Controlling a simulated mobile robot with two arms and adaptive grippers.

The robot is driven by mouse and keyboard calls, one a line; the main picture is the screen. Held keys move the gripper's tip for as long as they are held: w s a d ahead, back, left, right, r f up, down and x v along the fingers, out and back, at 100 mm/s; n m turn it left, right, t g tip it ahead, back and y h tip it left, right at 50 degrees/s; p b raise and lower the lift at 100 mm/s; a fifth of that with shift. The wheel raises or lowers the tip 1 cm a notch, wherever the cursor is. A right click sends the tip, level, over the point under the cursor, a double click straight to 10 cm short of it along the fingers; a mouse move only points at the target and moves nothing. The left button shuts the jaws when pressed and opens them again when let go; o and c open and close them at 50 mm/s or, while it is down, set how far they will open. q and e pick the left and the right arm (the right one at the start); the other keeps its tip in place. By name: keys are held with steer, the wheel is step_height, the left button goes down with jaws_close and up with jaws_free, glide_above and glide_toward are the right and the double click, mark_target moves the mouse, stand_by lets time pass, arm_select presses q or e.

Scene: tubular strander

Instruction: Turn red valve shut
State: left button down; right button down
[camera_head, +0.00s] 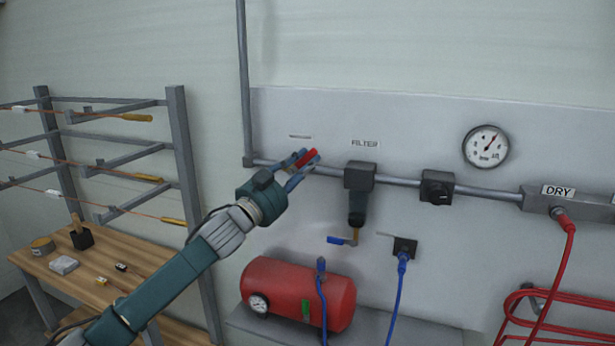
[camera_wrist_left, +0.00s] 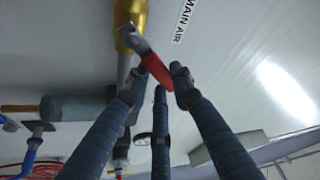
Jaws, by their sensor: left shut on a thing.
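The red valve handle (camera_head: 307,157) is on the grey pipe at the left part of the wall panel. My left gripper (camera_head: 302,161) has its blue fingers closed around the handle. In the left wrist view, the red handle (camera_wrist_left: 157,72) lies between the fingertips of the gripper (camera_wrist_left: 160,82), slanting away from a brass valve body (camera_wrist_left: 130,25) on the pipe. A label reading MAIN AIR (camera_wrist_left: 185,20) is beside the valve. In the head view the gripper hides most of the valve body. My right gripper is not in view.
Right of the valve are a filter (camera_head: 358,190) with a small blue-handled valve (camera_head: 340,240), a black regulator (camera_head: 437,187) and a gauge (camera_head: 486,146). A red tank (camera_head: 298,293) sits below. A rack (camera_head: 180,150) and wooden bench (camera_head: 125,265) stand left.

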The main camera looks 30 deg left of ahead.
arm_select(q)
steer(key=shift+s+a+r+n+t+y+b, duration=0.15)
steer(key=shift+a+r+n+y, duration=0.35)
steer(key=shift+n+y, duration=1.15)
steer(key=shift+s+a+r+n+t+y+b, duration=0.15)
steer(key=shift+a+n+y, duration=0.5)
steer(key=shift+n, duration=2.05)
steer(key=shift+s+a+r+n+y+b, duration=0.1)
steer(key=shift+a+r+n+y+b, duration=0.2)
steer(key=shift+a+n+y, duration=1.2)
steer(key=shift+d+n+h, duration=0.5)
steer(key=shift+d+n, duration=0.25)
steer(key=shift+d, duration=0.05)
steer(key=c, duration=1.5)
jaws_free()
steer(key=shift+r, duration=0.1)
steer(key=shift+o, duration=0.2)
steer(key=v, duration=1.2)
